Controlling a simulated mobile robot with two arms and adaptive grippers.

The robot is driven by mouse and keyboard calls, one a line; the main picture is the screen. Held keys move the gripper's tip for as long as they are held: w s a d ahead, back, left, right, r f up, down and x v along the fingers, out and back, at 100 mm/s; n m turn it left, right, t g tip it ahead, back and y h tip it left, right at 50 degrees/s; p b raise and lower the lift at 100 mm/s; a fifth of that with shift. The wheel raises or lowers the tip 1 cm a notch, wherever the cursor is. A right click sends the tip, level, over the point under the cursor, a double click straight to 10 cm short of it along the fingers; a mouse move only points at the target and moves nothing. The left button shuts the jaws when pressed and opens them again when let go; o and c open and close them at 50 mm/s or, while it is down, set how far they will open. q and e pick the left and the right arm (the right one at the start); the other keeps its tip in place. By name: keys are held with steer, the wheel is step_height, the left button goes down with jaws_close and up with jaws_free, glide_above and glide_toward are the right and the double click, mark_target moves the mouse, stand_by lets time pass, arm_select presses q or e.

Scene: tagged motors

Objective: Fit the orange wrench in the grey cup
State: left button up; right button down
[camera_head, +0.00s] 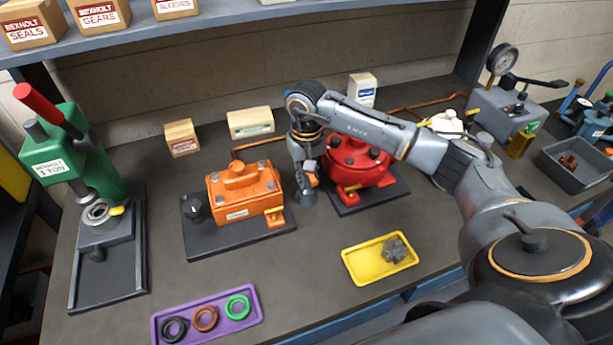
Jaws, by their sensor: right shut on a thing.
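My right gripper (307,172) reaches down from above between the orange motor and the red motor. It is shut on the orange wrench (313,181), of which only a small orange part shows at the fingertips. The grey cup (306,199) is a small dark grey shape directly below the fingers, on the bench between the two motors. The wrench's lower end is hidden, so I cannot tell whether it is inside the cup or just above it. My left gripper is out of view.
The orange motor (243,188) stands close left of the gripper, the red motor (356,160) close right. A yellow tray (360,268) holds a grey gear. A purple tray (240,315) holds rings. A green press (85,150) stands left. The bench front between the trays is clear.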

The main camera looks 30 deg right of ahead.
steer(key=shift+f, duration=0.25)
steer(key=c, duration=1.3)
jaws_free()
steer(key=shift+r+p, duration=1.1)
steer(key=shift+r, duration=1.85)
step_height(320, 180, up, 12)
